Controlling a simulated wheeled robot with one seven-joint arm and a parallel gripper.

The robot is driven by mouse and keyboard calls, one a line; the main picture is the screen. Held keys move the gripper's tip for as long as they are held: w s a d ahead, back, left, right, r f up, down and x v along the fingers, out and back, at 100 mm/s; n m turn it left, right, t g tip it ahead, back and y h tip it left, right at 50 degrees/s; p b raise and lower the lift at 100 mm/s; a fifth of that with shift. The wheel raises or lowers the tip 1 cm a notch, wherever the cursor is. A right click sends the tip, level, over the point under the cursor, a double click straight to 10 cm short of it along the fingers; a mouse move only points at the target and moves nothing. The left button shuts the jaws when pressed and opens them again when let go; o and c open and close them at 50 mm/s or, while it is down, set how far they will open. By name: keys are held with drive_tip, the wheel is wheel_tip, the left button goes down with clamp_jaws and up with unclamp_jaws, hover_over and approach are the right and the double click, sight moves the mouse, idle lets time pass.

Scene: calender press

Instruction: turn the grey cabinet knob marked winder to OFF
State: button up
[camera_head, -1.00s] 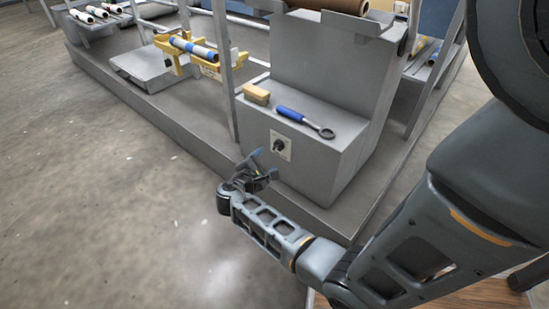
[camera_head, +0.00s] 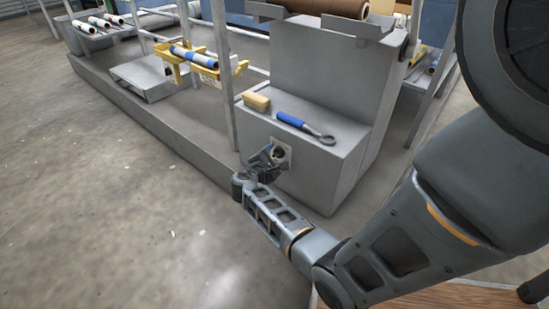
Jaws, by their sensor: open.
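The grey cabinet (camera_head: 305,165) stands on the machine platform, with a pale knob plate (camera_head: 288,160) on its front face. The dark knob (camera_head: 279,153) shows only in part behind my fingers, so its marking and setting cannot be read. My gripper (camera_head: 271,155) is open, right in front of the knob plate. Its fingers overlap the knob in the picture; whether they touch it I cannot tell.
On the cabinet's ledge lie a tan block (camera_head: 256,102) and a blue-handled ring tool (camera_head: 304,127). A grey post (camera_head: 224,75) rises just left of the cabinet. A yellow cradle (camera_head: 207,73) holds a blue-and-white roll further left.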

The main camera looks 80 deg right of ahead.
drive_tip(key=shift+c, duration=0.4)
drive_tip(key=c, duration=1)
drive_tip(key=shift+o, duration=0.2)
